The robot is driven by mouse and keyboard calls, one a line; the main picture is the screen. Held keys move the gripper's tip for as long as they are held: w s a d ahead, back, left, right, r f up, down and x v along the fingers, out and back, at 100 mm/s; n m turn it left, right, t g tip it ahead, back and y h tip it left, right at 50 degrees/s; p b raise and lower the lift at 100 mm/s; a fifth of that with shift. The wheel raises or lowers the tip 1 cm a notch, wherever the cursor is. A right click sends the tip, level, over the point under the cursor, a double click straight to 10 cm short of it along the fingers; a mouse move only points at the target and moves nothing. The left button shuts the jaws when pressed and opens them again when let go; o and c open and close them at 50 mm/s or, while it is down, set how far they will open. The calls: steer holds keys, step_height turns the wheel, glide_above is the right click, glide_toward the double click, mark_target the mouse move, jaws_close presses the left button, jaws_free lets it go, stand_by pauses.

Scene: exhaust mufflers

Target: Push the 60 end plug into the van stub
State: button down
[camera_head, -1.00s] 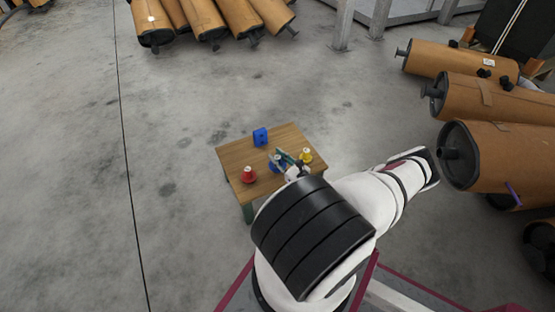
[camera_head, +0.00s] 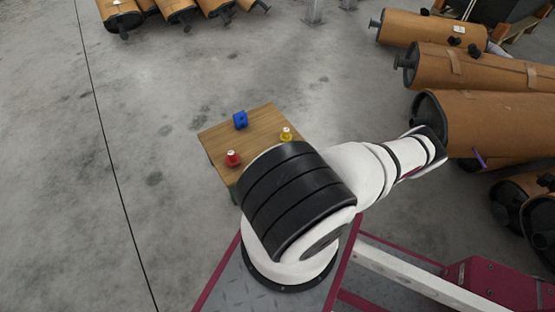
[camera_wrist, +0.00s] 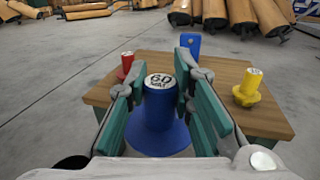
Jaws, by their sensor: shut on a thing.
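The 60 end plug (camera_wrist: 158,105) is blue, with a wide round flange below and a white top marked "60". My gripper (camera_wrist: 160,92) is shut on its stem, with a green finger pad on each side. In the wrist view the plug is upright and appears clear of the table behind it. In the head view my arm hides the gripper and plug. A blue block with a hole (camera_head: 240,120) stands at the back of the table; it also shows in the wrist view (camera_wrist: 191,43). I cannot tell which stub is the van stub.
The wooden table (camera_head: 250,147) bears a red plug (camera_head: 233,158) and a yellow plug (camera_head: 286,134). Large brown mufflers (camera_head: 480,75) with dark end pipes lie at the right, and more (camera_head: 120,14) at the back left. The floor (camera_head: 150,120) left of the table is clear.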

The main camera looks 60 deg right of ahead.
stand_by(0.3)
steer(key=shift+w+d+r, duration=0.1)
steer(key=shift+w+r, duration=0.15)
steer(key=shift+r, duration=0.1)
steer(key=w+a+r+n+y, duration=0.4)
steer(key=w+r+y, duration=0.2)
steer(key=w+r, duration=0.45)
steer(key=w+a+r+n+y, duration=0.4)
steer(key=w+r, duration=0.4)
steer(key=r, duration=0.5)
steer(key=w+a+r+n+g+y, duration=0.1)
steer(key=a+r+n+g+y, duration=0.1)
steer(key=a+r, duration=0.3)
steer(key=w+a+r+n+g+y, duration=0.1)
steer(key=a+r+y, duration=0.3)
steer(key=a, duration=0.8)
steer(key=w+a+r+n+g+y, duration=0.1)
steer(key=a+r+n+g+y, duration=0.2)
steer(key=a+r, duration=0.4)
steer(key=shift+w+a+g+y, duration=0.2)
steer(key=shift+a+g+y, duration=0.25)
steer(key=shift+a, duration=0.25)
